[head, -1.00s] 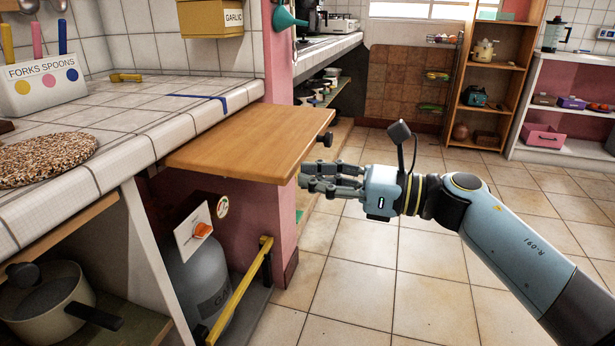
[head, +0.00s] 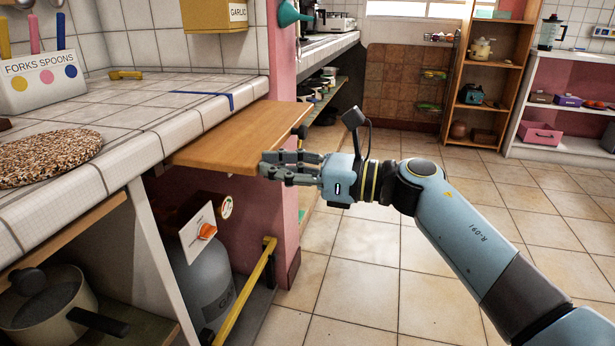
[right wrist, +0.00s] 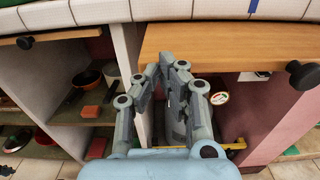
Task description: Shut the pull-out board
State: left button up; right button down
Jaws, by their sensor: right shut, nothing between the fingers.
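The pull-out board (head: 235,137) is a flat wooden slab sticking out from under the tiled counter, partly out. It also fills the upper right of the right wrist view (right wrist: 225,45). Its dark round knob (right wrist: 303,75) is at the right end of the front edge. My right gripper (head: 268,166) is shut and empty, its fingertips at the board's front edge near its left end. In the right wrist view the fingertips (right wrist: 168,68) meet at the board's edge and seem to touch it. My left gripper is not in view.
The tiled counter (head: 130,110) holds a cutlery box (head: 42,85) and a round speckled mat (head: 45,158). Below are a gas cylinder (head: 208,275), a yellow rail (head: 245,292) and a pot (head: 45,298). The tiled floor (head: 370,265) to the right is clear.

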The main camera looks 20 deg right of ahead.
aim_at(216, 154)
jog(key=b+x, duration=0.1)
jog(key=x, duration=0.5)
jog(key=shift+w+a+f, duration=0.1)
jog(key=shift+w+a, duration=0.05)
jog(key=shift+a, duration=0.15)
jog(key=b+x, duration=0.1)
jog(key=x, duration=0.2)
jog(key=shift+w+a, duration=0.1)
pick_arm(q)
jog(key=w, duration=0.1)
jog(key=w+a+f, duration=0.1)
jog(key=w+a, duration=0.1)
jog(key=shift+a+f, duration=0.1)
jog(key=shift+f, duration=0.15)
pick_arm(e)
jog(key=shift+w+a, duration=0.2)
jog(key=shift+a, duration=0.05)
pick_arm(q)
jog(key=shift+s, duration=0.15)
